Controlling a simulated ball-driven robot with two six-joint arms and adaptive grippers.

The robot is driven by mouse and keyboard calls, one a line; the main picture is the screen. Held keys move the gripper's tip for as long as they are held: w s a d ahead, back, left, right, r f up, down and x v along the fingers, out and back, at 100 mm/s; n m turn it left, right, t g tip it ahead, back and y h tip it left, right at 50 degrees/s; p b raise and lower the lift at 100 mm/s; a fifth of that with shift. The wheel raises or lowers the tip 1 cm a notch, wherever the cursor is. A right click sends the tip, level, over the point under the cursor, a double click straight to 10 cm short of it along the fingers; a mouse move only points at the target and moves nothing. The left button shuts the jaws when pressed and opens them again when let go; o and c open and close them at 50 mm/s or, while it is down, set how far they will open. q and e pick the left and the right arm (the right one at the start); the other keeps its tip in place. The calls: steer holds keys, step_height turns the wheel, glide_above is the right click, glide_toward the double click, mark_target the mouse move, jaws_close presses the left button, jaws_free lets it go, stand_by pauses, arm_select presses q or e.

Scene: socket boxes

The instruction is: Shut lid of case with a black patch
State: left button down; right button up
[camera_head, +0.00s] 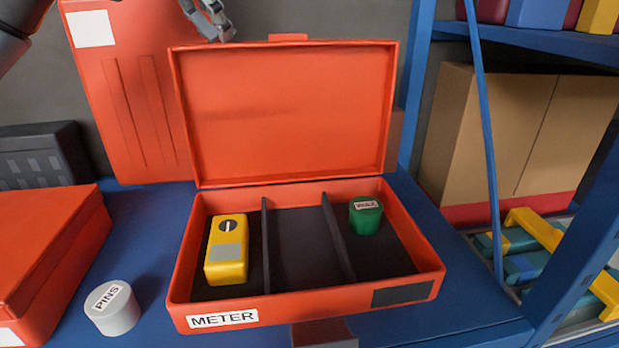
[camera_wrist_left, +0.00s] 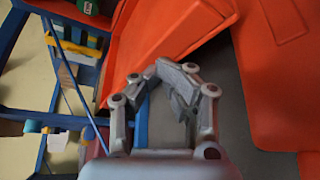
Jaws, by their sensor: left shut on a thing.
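The orange case (camera_head: 290,308) with a black patch (camera_head: 402,293) at its front right corner stands open on the blue table, with a METER label on its front. Its lid (camera_head: 285,110) stands up at the back, tilted slightly backward. My left gripper (camera_head: 218,28) is at the lid's top edge, near its upper left corner. In the left wrist view my left gripper (camera_wrist_left: 168,88) has its fingers closed together at the orange lid (camera_wrist_left: 165,35); the exact grip is partly hidden. My right gripper is not in view.
A yellow meter (camera_head: 227,262) and a green WAX pot (camera_head: 365,216) sit in the case's outer compartments; the middle one is empty. A PINS pot (camera_head: 112,308) and another orange case (camera_head: 40,250) stand left. A tall orange panel (camera_head: 125,110) stands behind. Blue shelving (camera_head: 570,45) is right.

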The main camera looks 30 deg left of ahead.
arm_select(q)
steer(key=shift+s+d+f, duration=0.45)
steer(key=shift+s, duration=0.2)
steer(key=shift+s+d+f+b, duration=0.1)
steer(key=shift+s+d+b, duration=0.2)
steer(key=shift+s+d, duration=0.45)
steer(key=shift+s+d+f+b, duration=0.1)
steer(key=shift+s+d+b, duration=0.15)
steer(key=shift+s+d, duration=0.4)
steer(key=shift+s+a, duration=0.1)
steer(key=shift+a, duration=0.1)
step_height(320, 180, up, 5)
steer(key=p, duration=0.4)
steer(key=shift+a+r, duration=0.1)
